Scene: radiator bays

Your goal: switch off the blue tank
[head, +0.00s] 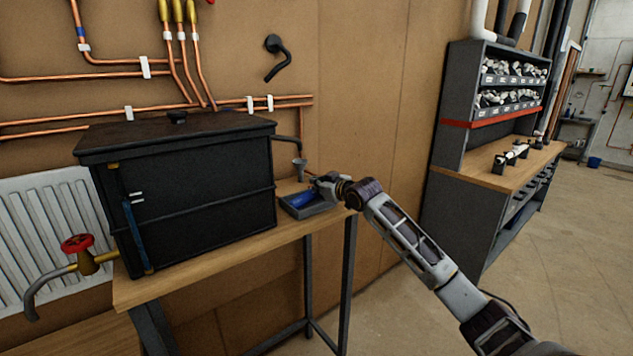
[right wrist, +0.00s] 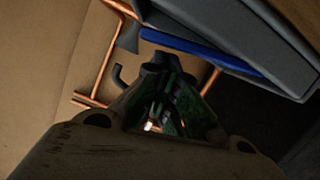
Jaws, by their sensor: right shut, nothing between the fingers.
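A large black tank (head: 195,175) with a flat lid stands on a wooden bench. A narrow blue strip (head: 136,236) runs down its left front edge. A small grey open tray (head: 309,211) with something blue (head: 302,199) inside sits right of the tank; I cannot tell what the blue thing is. My right gripper (head: 320,186) is shut and empty, at the tray's upper right side; I cannot tell whether it touches. In the right wrist view its fingers (right wrist: 160,68) are close below a blue strip (right wrist: 200,49) beside a grey body (right wrist: 265,40). My left gripper is not in view.
A red handwheel (head: 76,243) on a brass valve is at the left, before a white radiator (head: 30,215). Copper pipes (head: 60,77) run along the wall. A grey funnel (head: 300,168) is behind the tray. A shelved workbench (head: 490,165) stands right; floor between is clear.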

